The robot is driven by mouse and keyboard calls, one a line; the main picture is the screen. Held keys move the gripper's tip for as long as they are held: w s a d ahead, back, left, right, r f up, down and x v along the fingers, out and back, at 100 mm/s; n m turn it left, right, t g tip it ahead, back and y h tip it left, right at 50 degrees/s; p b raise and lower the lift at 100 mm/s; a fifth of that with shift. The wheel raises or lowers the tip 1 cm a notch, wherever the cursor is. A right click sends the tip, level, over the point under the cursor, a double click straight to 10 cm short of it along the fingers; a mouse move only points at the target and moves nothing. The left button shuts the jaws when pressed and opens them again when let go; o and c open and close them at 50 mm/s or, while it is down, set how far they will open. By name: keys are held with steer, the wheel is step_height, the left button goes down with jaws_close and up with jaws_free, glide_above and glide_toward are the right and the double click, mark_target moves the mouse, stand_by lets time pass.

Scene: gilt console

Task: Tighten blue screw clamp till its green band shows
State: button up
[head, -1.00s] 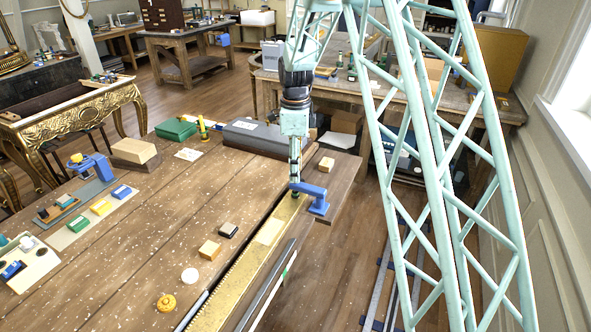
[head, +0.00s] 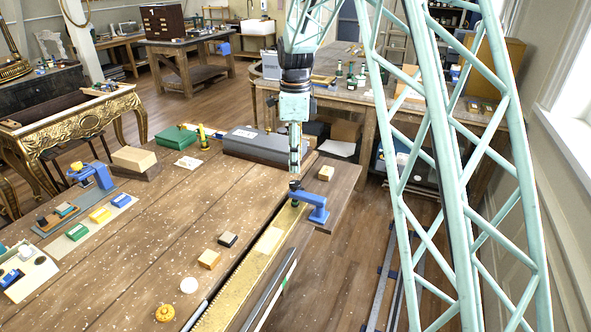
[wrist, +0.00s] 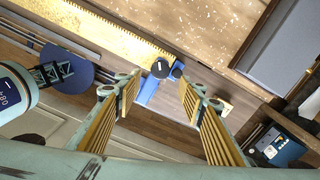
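The blue screw clamp (head: 316,203) sits at the far right edge of the wooden table, at the end of a gilded strip (head: 243,272). Its dark round screw head (head: 295,186) faces up; I cannot make out a green band. In the head view my gripper (head: 294,172) points down just above the screw head. In the wrist view the clamp's blue body (wrist: 149,90) and black screw head (wrist: 160,68) show between and beyond the fingers. My gripper (wrist: 160,88) is open, its ribbed yellow fingers spread wide with nothing between them.
A grey box (head: 253,143) stands behind the clamp on the table. A small wooden block (head: 326,173) lies beside it.

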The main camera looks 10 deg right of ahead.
step_height(320, 180, up, 4)
steer(key=shift+r, duration=0.2)
stand_by(0.8)
steer(key=s+r+n+t+b, duration=0.15)
steer(key=s+r+n, duration=0.5)
steer(key=s, duration=0.75)
steer(key=s+r+n+t+b, duration=0.15)
steer(key=s+r+n, duration=0.5)
steer(key=s, duration=0.75)
steer(key=s+f+n+b, duration=0.1)
steer(key=s+n, duration=0.3)
steer(key=s, duration=0.9)
steer(key=s+f+n+t+b, duration=0.1)
steer(key=s+n, duration=0.3)
steer(key=s, duration=0.9)
steer(key=shift+f+n+b, duration=0.4)
steer(key=shift+b, duration=0.3)
